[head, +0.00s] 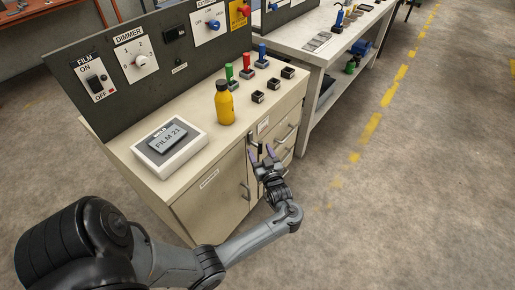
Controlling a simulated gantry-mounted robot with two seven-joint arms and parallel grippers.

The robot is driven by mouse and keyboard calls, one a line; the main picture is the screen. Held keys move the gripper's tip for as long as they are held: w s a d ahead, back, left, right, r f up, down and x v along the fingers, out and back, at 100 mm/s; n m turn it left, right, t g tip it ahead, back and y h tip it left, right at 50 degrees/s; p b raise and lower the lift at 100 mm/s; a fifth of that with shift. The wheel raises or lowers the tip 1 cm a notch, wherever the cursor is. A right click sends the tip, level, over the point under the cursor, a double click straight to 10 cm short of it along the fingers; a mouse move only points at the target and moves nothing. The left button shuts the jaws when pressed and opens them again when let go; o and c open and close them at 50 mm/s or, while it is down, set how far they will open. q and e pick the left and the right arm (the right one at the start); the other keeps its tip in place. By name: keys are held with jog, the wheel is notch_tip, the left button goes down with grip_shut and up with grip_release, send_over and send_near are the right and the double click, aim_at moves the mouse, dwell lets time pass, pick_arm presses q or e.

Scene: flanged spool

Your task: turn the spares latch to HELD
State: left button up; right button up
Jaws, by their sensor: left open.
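My left gripper (262,154) is at the front of the beige cabinet (222,190), below the counter edge. Its two purple-tipped fingers are open and spread apart. A small dark upright piece (261,147) shows between the fingertips, and it looks like the latch handle. I cannot tell whether the fingers touch it. A small white label with a reddish mark (263,125) is on the cabinet front just above; its words are too small to read. The latch's exact setting cannot be made out. My right gripper is not in view.
On the counter stand a yellow bottle (224,104), a FILM 21 box (168,146), and red, green and blue handled pieces. A dark switch panel (130,80) rises behind. Drawer and door handles stick out near the gripper. The floor at right is clear.

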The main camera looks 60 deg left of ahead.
aim_at(257, 147)
pick_arm(q)
jog(key=shift+w+a+b, duration=0.15)
jog(key=shift+a, duration=0.7)
jog(key=shift+w+a+b, duration=0.15)
jog(key=shift+a, duration=0.65)
jog(key=c, duration=0.9)
jog(key=shift+d+f+n+y+b, duration=0.1)
jog(key=shift+f+n+y+b, duration=0.3)
jog(key=shift+b, duration=0.55)
jog(key=n+g+y+b, duration=0.1)
jog(key=n+g+b, duration=0.2)
jog(key=n+b, duration=0.3)
jog(key=n+g+y+b, duration=0.2)
jog(key=n+b, duration=0.4)
jog(key=b, duration=0.3)
jog(key=f+n+g+y+b, duration=0.1)
jog(key=n+g+y+b, duration=0.1)
jog(key=n+b, duration=0.4)
jog(key=shift+g+b, duration=0.85)
jog(key=shift+g, duration=0.05)
jog(key=shift+n+g+h, duration=0.3)
jog(key=shift+n+g, duration=1.8)
jog(key=shift+n, duration=0.8)
jog(key=shift+f+n, duration=0.1)
jog(key=shift+n, duration=0.2)
jog(key=o, duration=0.9)
